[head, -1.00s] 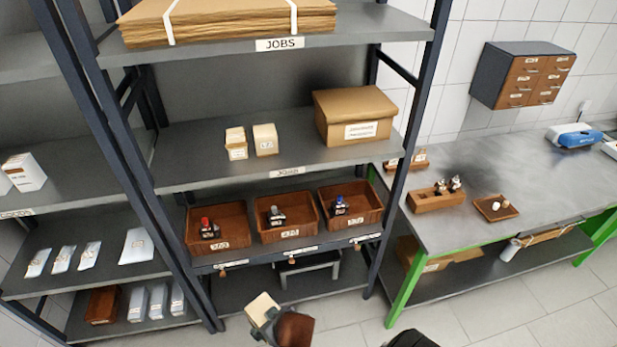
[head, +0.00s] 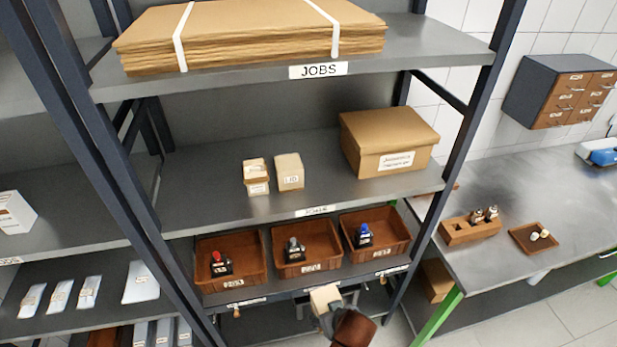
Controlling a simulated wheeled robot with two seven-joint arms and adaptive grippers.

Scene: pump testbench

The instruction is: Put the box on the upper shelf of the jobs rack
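The small cream box (head: 325,297) is at the bottom middle of the head view, in front of the rack's lower level. My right gripper (head: 328,311) is shut on it from below; its fingers are mostly hidden by the box and my wrist. The jobs rack (head: 465,122) has a top shelf (head: 420,42) labelled JOBS and a shelf beneath it (head: 220,205) with a smaller label. Two small cream cartons (head: 256,178) (head: 289,172) and a large brown lidded box (head: 388,143) stand on that lower shelf. My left gripper is not in view.
Flat cardboard (head: 250,35) fills much of the top shelf. Three brown bins (head: 230,260) with small bottles sit below the middle shelf. That shelf has free room left of the cartons and along its front. A workbench (head: 560,210) stands to the right.

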